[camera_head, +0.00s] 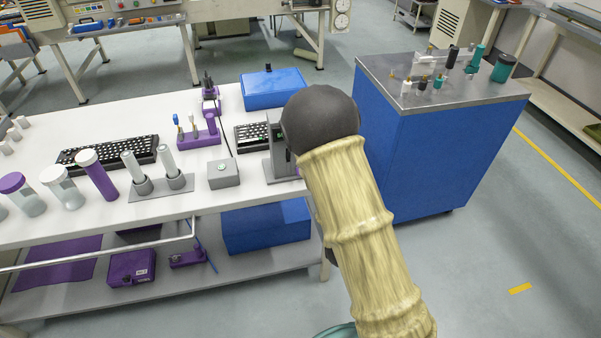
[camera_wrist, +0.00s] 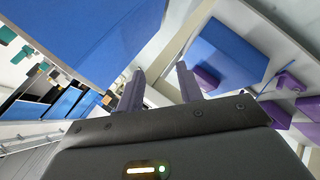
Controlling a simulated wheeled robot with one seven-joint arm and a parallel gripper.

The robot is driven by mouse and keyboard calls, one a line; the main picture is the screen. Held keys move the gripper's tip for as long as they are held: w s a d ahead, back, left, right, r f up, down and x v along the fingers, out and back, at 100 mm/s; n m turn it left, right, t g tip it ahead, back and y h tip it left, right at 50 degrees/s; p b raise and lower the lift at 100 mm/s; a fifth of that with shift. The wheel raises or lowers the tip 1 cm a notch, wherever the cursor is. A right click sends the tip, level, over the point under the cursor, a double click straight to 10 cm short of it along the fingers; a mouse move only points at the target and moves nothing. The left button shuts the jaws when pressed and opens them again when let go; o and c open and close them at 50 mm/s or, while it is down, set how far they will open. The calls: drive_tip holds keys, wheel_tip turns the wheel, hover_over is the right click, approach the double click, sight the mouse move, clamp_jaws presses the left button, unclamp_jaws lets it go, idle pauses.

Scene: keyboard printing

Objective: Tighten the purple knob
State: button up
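My gripper (camera_wrist: 160,69) shows in the wrist view with its two fingers apart and nothing between them. In the head view my arm hides most of it, at the right end of the white table (camera_head: 240,200). I cannot make out a distinct purple knob. Purple items on the table are a stand with small upright tools (camera_head: 200,135), a purple fixture with a dark top (camera_head: 210,98) behind it, and a purple tube with a white lid (camera_head: 98,176). Any part behind my arm is hidden.
Black keyboards (camera_head: 108,153), a grey block (camera_head: 223,174), a two-post holder (camera_head: 160,187) and a blue box (camera_head: 272,88) stand on the table. A blue cabinet (camera_head: 430,150) is to the right. The lower shelf holds purple boxes (camera_head: 132,267) and a blue bin (camera_head: 265,228).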

drive_tip(key=s+a+r+n+t+y+p, duration=0.1)
drive_tip(key=a+r+n+t+y+p, duration=0.1)
drive_tip(key=n, duration=0.8)
drive_tip(key=s+a+r+n+t+y+p, duration=0.1)
drive_tip(key=a+n+t+y, duration=0.4)
drive_tip(key=n, duration=0.6)
drive_tip(key=shift+s+a+r+t+p, duration=0.15)
drive_tip(key=shift+a+r+t+p, duration=0.2)
drive_tip(key=shift+a+r+t, duration=0.5)
drive_tip(key=shift+f, duration=0.15)
drive_tip(key=b+x, duration=0.3)
drive_tip(key=x, duration=0.5)
drive_tip(key=b+x, duration=0.3)
drive_tip(key=x, duration=0.6)
drive_tip(key=shift+a, duration=0.3)
drive_tip(key=shift+c, duration=0.3)
